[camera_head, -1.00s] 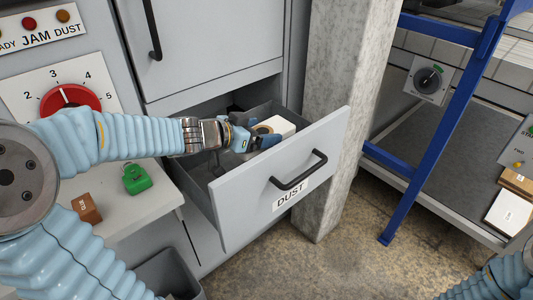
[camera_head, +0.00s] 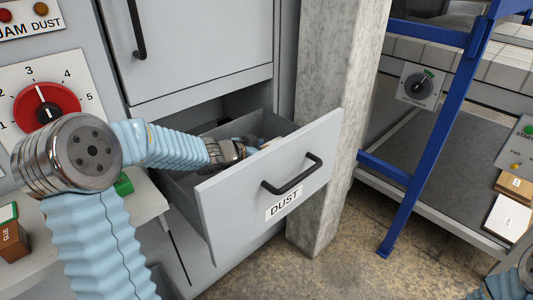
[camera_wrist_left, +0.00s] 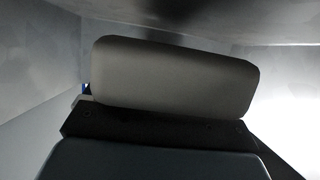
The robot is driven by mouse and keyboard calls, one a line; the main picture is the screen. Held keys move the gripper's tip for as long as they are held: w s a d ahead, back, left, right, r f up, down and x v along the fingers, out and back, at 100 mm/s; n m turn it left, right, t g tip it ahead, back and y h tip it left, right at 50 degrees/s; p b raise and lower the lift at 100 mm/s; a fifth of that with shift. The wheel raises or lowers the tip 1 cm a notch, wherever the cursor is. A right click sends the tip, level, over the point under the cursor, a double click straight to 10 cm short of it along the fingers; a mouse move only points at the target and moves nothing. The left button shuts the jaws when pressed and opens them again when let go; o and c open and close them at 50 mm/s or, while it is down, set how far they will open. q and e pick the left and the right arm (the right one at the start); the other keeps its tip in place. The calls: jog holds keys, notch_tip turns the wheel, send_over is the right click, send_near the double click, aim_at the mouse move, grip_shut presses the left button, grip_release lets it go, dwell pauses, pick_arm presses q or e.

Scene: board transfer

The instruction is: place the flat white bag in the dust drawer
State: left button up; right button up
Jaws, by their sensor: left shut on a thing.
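The dust drawer (camera_head: 205,195) is pulled open, with a black handle and a DUST label on its front. My left gripper (camera_head: 250,145) reaches down into it, mostly hidden behind the front panel. It is shut on the flat white bag (camera_head: 270,143), of which only a pale sliver shows past the fingers. In the left wrist view the bag (camera_wrist_left: 175,75) looks like a grey, shaded rounded slab beyond the dark finger, with drawer walls around it. Whether the bag touches the drawer floor cannot be told. My right gripper is out of frame; only part of that arm shows at bottom right.
A concrete pillar (camera_head: 335,110) stands right beside the drawer. A blue frame post (camera_head: 440,130) stands further right. A brown box (camera_head: 13,242) and a green object (camera_head: 124,185) are on the ledge at left. A red dial (camera_head: 42,107) is above them.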

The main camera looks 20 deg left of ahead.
pick_arm(q)
jog(key=shift+f+b, duration=0.35)
jog(key=shift+f, duration=0.25)
jog(key=o, duration=0.9)
jog(key=shift+r, duration=0.3)
jog(key=shift+r+p, duration=0.6)
jog(key=shift+r, duration=0.05)
jog(key=p+v, duration=0.4)
jog(key=v, duration=0.2)
jog(key=shift+a, duration=0.1)
jog(key=shift+s+a+p, duration=0.15)
jog(key=shift+s+p, duration=0.15)
jog(key=shift+s, duration=0.1)
jog(key=shift+s+a, duration=0.1)
jog(key=shift+s, duration=0.1)
